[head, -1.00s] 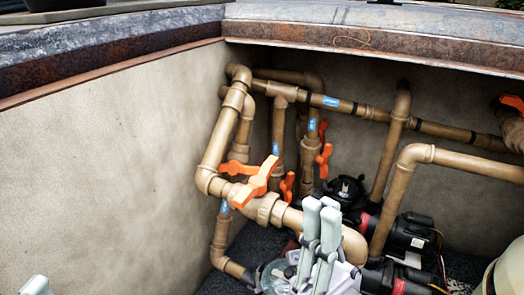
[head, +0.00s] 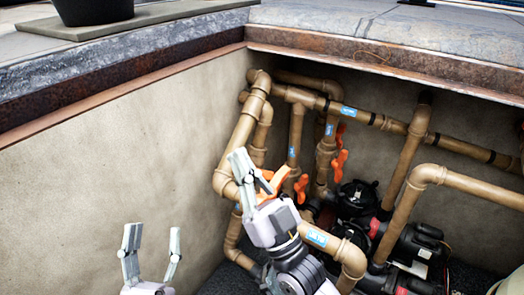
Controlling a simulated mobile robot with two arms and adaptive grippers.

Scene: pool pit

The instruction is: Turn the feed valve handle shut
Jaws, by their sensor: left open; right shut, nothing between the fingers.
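An orange valve handle (head: 277,181) sits on the nearest tan pipe, low in the pit; I take it for the feed valve handle. My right gripper (head: 245,166) is in front of it and hides much of it, including its pivot. The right gripper is shut with nothing held; its fingers overlap the handle in the picture, and I cannot tell whether they touch it. My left gripper (head: 151,240) is open and empty, low in front of the left pit wall and away from the pipes.
More orange handles (head: 339,165) are on pipes behind. A black pump (head: 357,197) and a bent tan pipe (head: 425,174) stand to the right. The pit wall (head: 110,165) is bare on the left. A black pot (head: 93,8) stands on the deck above.

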